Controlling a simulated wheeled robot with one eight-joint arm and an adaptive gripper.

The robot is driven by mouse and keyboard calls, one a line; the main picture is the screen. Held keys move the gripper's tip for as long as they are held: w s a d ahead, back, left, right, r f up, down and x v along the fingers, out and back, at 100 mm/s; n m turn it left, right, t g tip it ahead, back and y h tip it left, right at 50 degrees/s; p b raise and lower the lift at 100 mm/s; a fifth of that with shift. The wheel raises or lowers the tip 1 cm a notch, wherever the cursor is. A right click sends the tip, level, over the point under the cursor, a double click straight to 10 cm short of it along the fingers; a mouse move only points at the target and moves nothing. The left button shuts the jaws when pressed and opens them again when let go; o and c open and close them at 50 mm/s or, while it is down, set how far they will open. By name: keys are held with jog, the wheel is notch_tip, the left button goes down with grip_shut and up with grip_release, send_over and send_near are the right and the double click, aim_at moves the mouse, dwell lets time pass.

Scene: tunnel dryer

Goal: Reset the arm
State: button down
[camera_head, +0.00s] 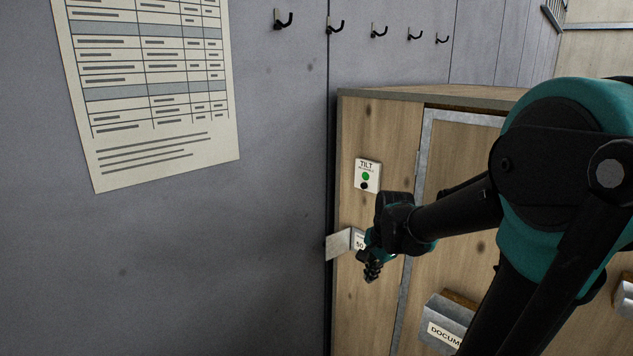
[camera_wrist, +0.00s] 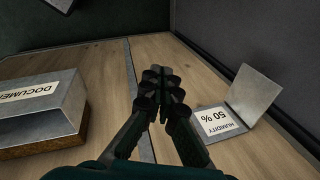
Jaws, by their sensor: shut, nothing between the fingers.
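My gripper (camera_head: 372,268) is shut and empty in front of the wooden cabinet, at the end of my teal and black arm. In the wrist view my gripper (camera_wrist: 160,90) shows its fingers together over the wooden panel. A humidity box (camera_wrist: 221,122) labelled "50 %" with a raised metal flap (camera_wrist: 255,93) is to the right of the fingers. In the head view this flap (camera_head: 338,245) shows just left of my gripper, and the box is partly hidden by it. A TILT plate (camera_head: 367,175) with a green light and a dark button is above my gripper.
A metal document holder (camera_head: 446,322) is on the cabinet door, partly behind my arm; it also shows in the wrist view (camera_wrist: 45,108). Several black hooks (camera_head: 336,26) and a printed chart (camera_head: 150,90) are on the grey wall (camera_head: 275,180). The space before that wall is clear.

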jog(key=s+d+f+n, duration=0.2)
jog(key=s+f+n, duration=0.2)
jog(key=s+n, duration=0.2)
jog(key=s+d+f+n+t+h, duration=0.1)
jog(key=s+d+f+n, duration=0.1)
jog(key=s+f+n, duration=0.2)
jog(key=s+n, duration=0.2)
jog(key=s, duration=0.1)
jog(key=shift+a, duration=0.1)
dwell(1.3)
